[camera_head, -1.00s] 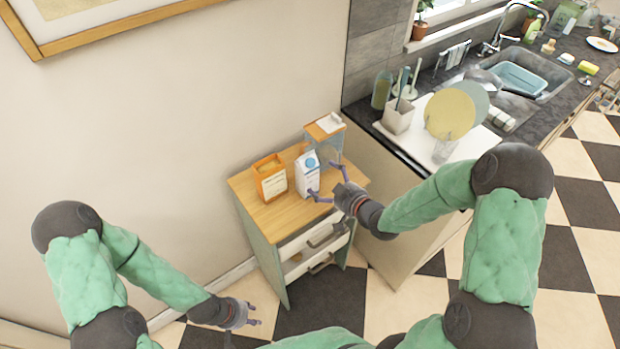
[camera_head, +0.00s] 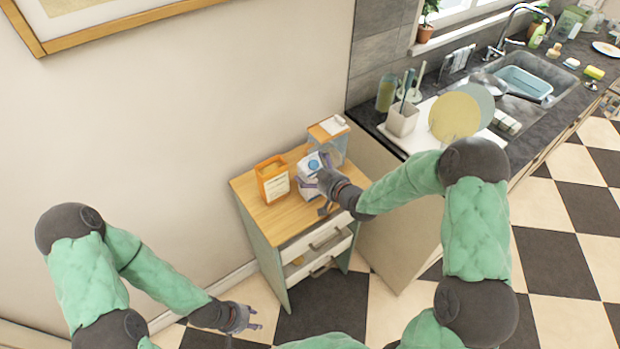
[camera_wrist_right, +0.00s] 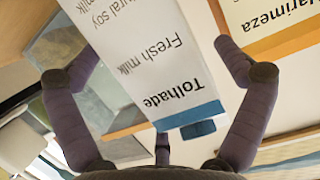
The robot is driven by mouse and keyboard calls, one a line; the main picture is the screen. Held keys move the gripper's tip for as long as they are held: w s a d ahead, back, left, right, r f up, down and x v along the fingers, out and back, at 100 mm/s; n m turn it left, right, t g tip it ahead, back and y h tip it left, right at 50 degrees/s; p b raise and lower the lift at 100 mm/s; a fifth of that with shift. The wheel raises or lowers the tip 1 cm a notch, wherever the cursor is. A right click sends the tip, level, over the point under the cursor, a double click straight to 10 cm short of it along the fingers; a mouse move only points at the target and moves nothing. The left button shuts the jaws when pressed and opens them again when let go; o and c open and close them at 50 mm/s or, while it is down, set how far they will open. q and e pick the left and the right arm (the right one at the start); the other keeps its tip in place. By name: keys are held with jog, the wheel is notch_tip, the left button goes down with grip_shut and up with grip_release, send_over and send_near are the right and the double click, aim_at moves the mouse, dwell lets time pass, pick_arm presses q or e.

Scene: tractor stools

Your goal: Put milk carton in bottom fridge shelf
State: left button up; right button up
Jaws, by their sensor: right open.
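The milk carton (camera_head: 309,189) is white with a blue cap and stands on the wooden top of a small cabinet (camera_head: 262,219). In the right wrist view the carton (camera_wrist_right: 150,62) shows the words "Fresh milk" and lies between the fingers. My right gripper (camera_head: 318,180) is at the carton, its fingers open on either side of it. It also shows in the right wrist view (camera_wrist_right: 155,62), with a gap beside each finger. My left gripper (camera_head: 250,317) hangs low at the left, away from the cabinet; its finger opening is too small to judge. No fridge is seen.
An orange-and-white carton (camera_head: 272,180) stands left of the milk, and a clear container with an orange lid (camera_head: 328,138) stands behind it. A counter with a dish rack, plates (camera_head: 455,116) and a sink (camera_head: 520,84) is at the right. Checkered floor is free at lower right.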

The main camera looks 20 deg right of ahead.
jog(key=c, duration=1.6)
jog(key=shift+r, duration=0.1)
jog(key=shift+c, duration=0.2)
